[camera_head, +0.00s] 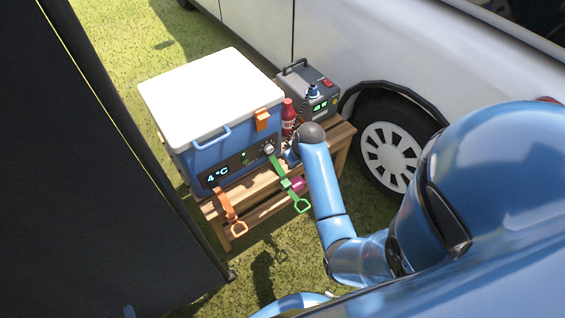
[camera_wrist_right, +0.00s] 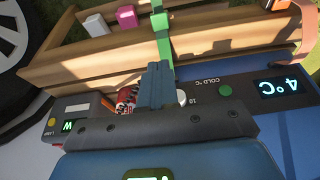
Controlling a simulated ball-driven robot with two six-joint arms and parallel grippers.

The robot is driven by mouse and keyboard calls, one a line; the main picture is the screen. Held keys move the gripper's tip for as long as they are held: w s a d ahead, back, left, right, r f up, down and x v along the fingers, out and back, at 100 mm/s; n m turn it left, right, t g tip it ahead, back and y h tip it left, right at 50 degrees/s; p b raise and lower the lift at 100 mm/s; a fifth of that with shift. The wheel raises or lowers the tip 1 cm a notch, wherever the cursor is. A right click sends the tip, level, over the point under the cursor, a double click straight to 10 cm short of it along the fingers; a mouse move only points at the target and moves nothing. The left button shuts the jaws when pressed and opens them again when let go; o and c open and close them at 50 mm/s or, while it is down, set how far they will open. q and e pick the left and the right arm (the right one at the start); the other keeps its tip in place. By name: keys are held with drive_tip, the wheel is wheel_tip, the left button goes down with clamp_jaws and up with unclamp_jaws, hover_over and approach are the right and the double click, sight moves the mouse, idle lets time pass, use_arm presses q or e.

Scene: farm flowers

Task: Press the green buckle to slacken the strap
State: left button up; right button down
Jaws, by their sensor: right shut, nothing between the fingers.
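The green strap (camera_head: 278,166) hangs down the front right of the blue cooler (camera_head: 210,152), over the edge of the wooden bench, ending in a green loop (camera_head: 302,205). The green buckle (camera_head: 286,184) sits partway along it and shows in the right wrist view as a brighter green block (camera_wrist_right: 160,22). My right gripper (camera_head: 289,156) is beside the strap's upper part, close to the cooler front. In the right wrist view its fingers (camera_wrist_right: 157,84) are shut and empty, pointing along the strap toward the buckle. They cover part of the strap. My left gripper is not in view.
An orange strap (camera_head: 225,202) hangs to the left. A red bottle (camera_head: 288,118) and a grey power box (camera_head: 312,92) stand behind my right gripper on the bench (camera_head: 345,130). A white vehicle (camera_head: 350,40) is behind. Open grass lies in front.

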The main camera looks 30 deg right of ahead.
drive_tip(key=shift+s+a, duration=0.15)
drive_tip(key=shift+s, duration=0.25)
drive_tip(key=shift+f, duration=0.1)
drive_tip(key=b, duration=0.6)
approach(287, 184)
drive_tip(key=x, duration=0.5)
drive_tip(key=shift+w+a, duration=0.1)
drive_tip(key=shift+w, duration=0.2)
drive_tip(key=shift+f, duration=0.75)
